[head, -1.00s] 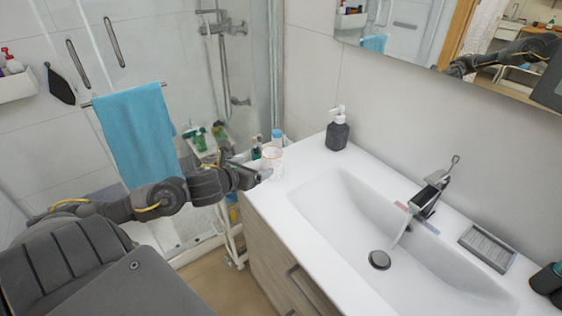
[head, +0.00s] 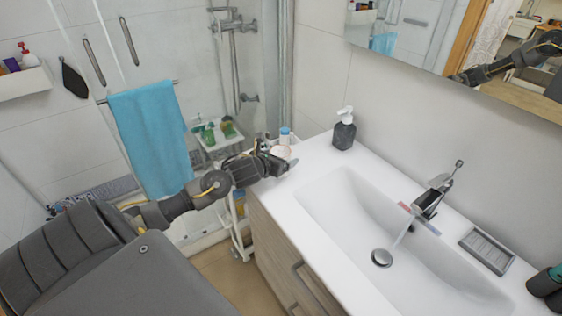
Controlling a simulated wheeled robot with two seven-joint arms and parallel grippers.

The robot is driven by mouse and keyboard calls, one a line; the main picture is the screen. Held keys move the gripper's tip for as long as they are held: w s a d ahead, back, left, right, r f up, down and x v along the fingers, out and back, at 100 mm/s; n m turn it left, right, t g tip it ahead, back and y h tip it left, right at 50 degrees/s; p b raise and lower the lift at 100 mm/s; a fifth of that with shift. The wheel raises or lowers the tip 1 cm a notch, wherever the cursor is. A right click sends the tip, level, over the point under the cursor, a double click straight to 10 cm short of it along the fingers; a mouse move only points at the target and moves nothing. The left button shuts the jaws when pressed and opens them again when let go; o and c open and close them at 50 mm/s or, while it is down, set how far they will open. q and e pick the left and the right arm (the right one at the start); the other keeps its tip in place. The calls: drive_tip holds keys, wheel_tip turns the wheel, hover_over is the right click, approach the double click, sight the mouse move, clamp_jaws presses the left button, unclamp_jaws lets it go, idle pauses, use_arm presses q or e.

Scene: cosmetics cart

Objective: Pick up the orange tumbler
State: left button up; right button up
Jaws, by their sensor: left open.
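My right gripper is not directly in view.
A blue-capped bottle (head: 285,136) stands just behind the cup. A dark soap dispenser (head: 344,130) is to the right on the counter, beside the white sink (head: 335,215). A white cart (head: 240,238) stands left of the wooden cabinet (head: 283,250). A mirror (head: 470,50) reflects one of my arms.

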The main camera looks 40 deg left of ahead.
use_arm(q)
drive_tip(key=shift+w+f, duration=0.2)
drive_tip(key=shift+w, duration=0.15)
drive_tip(key=shift+a, duration=0.1)
drive_tip(key=c, duration=1.2)
drive_tip(key=shift+r, duration=0.1)
